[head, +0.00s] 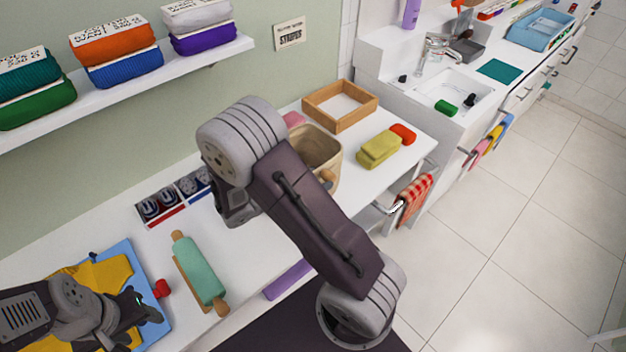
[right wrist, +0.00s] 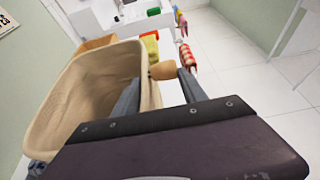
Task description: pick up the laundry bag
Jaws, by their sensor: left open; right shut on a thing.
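The laundry bag (head: 318,150) is beige and open-topped, at the table's right part in the head view, partly behind my right arm. It fills the left of the right wrist view (right wrist: 85,85). A wooden knob-like handle (right wrist: 163,70) sticks out of its side. My right gripper (right wrist: 160,77) has one finger on each side of this handle and is shut on it. My right arm hides these fingers in the head view. I cannot tell whether the bag's base touches the table. My left gripper (head: 142,312) is open, low over a yellow cloth (head: 105,275) on a blue board.
A green rolling pin (head: 199,270) lies on the table (head: 235,285). A wooden tray (head: 340,104), a yellow folded cloth (head: 378,149) and a red item (head: 403,134) lie around the bag. A shelf (head: 180,66) with folded towels hangs above. The floor at right is clear.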

